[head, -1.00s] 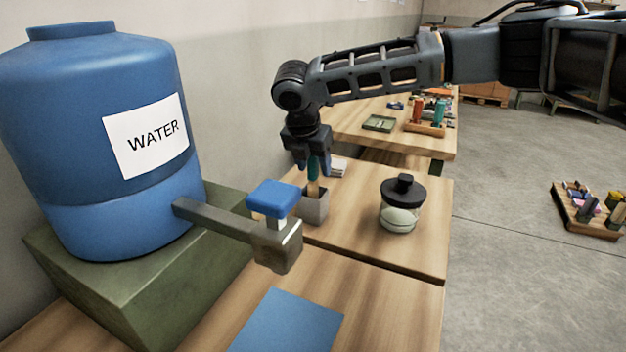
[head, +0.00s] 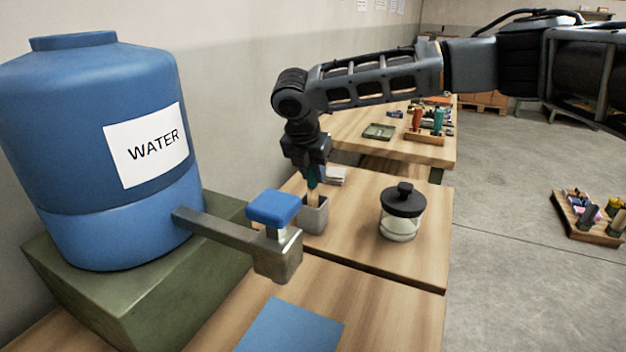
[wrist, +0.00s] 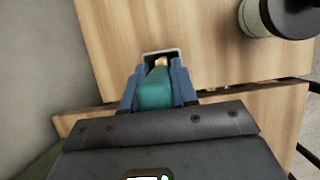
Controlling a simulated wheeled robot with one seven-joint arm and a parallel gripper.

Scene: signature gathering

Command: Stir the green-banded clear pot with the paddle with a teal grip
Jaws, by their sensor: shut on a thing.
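The paddle's teal grip (wrist: 156,88) is between the two fingers of my gripper (head: 313,181), which is shut on it. The paddle's pale wooden shaft (head: 313,195) goes down into a square grey holder (head: 314,217), and its lower end is hidden inside. A clear pot (head: 399,228) with a black knobbed lid stands to the right of the holder on the wooden table. A pale greenish tint shows on its side, but I cannot make out a distinct green band. Part of the pot also shows at the top right of the wrist view (wrist: 256,20).
A blue water barrel (head: 95,150) with a tap (head: 275,250) stands at the left, the tap reaching close to the holder. A white stack (head: 337,176) lies behind the holder. The table (head: 365,225) is clear between holder and pot.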

